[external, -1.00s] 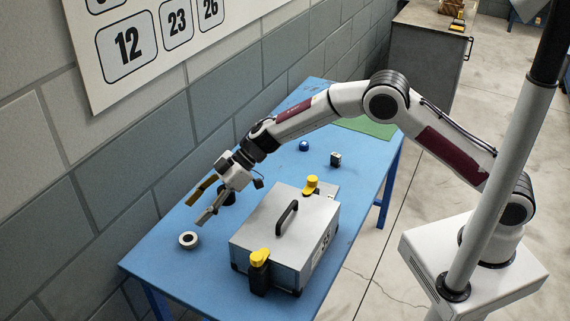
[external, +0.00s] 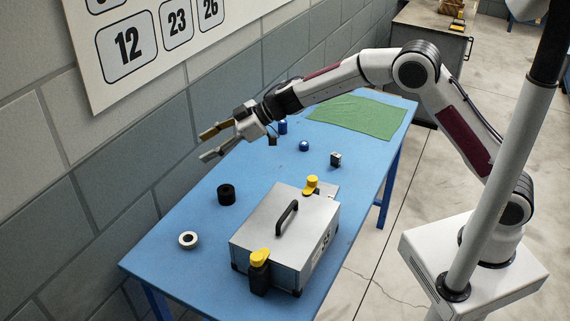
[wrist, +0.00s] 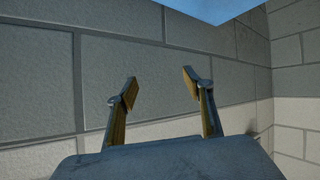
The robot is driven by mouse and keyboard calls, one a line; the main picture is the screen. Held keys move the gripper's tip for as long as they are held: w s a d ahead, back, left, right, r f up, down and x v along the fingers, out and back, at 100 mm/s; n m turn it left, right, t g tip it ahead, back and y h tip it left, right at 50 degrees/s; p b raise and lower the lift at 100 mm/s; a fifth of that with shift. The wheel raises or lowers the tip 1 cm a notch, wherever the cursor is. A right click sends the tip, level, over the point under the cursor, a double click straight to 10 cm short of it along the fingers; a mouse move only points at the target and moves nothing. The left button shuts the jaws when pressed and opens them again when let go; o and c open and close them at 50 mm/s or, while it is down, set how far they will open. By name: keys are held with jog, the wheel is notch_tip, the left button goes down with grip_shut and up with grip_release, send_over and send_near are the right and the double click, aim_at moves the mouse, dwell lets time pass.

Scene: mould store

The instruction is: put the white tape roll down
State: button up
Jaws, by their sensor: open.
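The white tape roll (external: 188,240) lies flat on the blue table near its left front end, with its dark centre facing up. My gripper (external: 208,144) is open and empty, well above the table and behind the roll, apart from it. In the wrist view my gripper (wrist: 160,88) shows two spread fingers with nothing between them.
A black roll (external: 226,194) stands behind the white one. A grey metal case (external: 270,235) with yellow latches takes up the table's front right. Blue rolls (external: 304,146), a small dark object (external: 336,159) and a green cloth (external: 360,116) lie farther back. The block wall (external: 120,150) borders the left.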

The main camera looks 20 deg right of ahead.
jog(key=w+d+r+m+t+h, duration=0.1)
jog(key=w+d+r+m+t, duration=0.2)
jog(key=w+d+r, duration=0.45)
jog(key=w+d+r+m+t+h, duration=0.15)
jog(key=w+d+r+t, duration=0.3)
jog(key=d, duration=0.65)
jog(key=s+d+r+m+t+h, duration=0.1)
jog(key=d+r+m+h, duration=0.25)
jog(key=d, duration=0.85)
jog(key=s+d+r+m+t+h, duration=0.15)
jog(key=d+r, duration=0.25)
jog(key=d, duration=0.8)
jog(key=s+d+f+m+g+h, duration=0.1)
jog(key=s+d+m+g+h, duration=0.15)
jog(key=s+d, duration=0.5)
jog(key=s+d+f+m+g+h, duration=0.1)
jog(key=s+d+f+m+h, duration=0.3)
jog(key=d, duration=0.6)
jog(key=s+d+f+g+y, duration=0.1)
jog(key=s+d+f, duration=0.1)
jog(key=s, duration=0.9)
jog(key=s+d+f+m+g+y, duration=0.1)
jog(key=s+f, duration=0.3)
jog(key=s, duration=0.7)
jog(key=shift+d+f+g+y, duration=0.25)
jog(key=shift+d+g+y, duration=0.05)
jog(key=shift+d+g, duration=0.4)
